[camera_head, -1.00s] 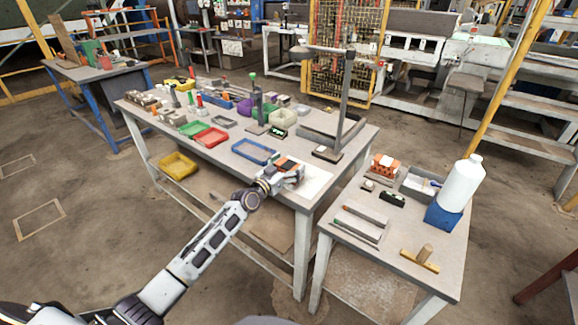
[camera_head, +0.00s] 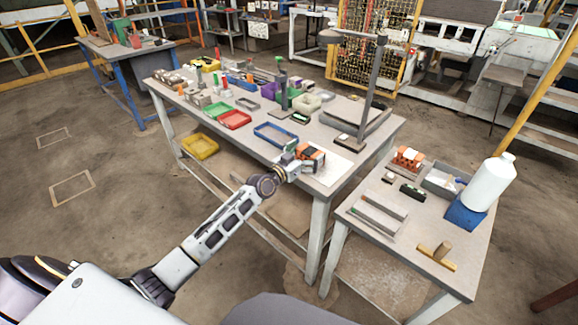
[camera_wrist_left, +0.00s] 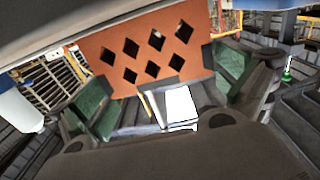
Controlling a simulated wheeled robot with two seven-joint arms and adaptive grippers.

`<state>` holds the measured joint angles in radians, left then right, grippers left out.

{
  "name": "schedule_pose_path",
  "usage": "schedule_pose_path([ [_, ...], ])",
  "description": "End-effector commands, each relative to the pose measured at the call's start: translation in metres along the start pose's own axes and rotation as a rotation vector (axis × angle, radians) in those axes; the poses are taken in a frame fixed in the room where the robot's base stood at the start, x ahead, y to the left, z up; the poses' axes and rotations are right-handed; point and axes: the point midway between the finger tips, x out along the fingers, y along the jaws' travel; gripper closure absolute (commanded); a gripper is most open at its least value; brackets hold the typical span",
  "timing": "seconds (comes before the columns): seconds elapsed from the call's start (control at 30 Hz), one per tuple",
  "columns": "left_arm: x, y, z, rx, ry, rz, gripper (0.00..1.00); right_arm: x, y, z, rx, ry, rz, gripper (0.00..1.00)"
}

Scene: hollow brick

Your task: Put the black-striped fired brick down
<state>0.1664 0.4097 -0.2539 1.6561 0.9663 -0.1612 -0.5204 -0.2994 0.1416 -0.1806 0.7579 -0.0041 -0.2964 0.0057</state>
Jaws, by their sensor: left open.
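The fired brick (camera_head: 313,154), orange with dark bands, rests on a white sheet (camera_head: 335,170) at the front right corner of the long workbench. In the left wrist view its orange face with several diamond-shaped holes (camera_wrist_left: 122,62) fills the upper middle. My left gripper (camera_head: 295,158) is open at the near left side of the brick. In the wrist view its green-padded fingers (camera_wrist_left: 165,95) stand wide apart, with the brick beyond and between them. Whether a finger touches it I cannot tell. My right gripper is not in view.
A blue tray (camera_head: 262,131) lies just left of the brick, and a lamp-like stand (camera_head: 368,100) rises behind it. Red (camera_head: 234,126) and green trays lie further left. The side table (camera_head: 385,237) on the right holds another orange brick (camera_head: 408,157) and a white bottle (camera_head: 490,182).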

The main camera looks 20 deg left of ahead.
Motion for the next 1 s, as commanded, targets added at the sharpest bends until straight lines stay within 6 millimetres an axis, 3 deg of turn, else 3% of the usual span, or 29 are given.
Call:
schedule_pose_path([
  [1.0,-0.086,0.0,0.0,0.003,-0.001,0.001,0.0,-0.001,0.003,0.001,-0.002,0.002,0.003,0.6],
])
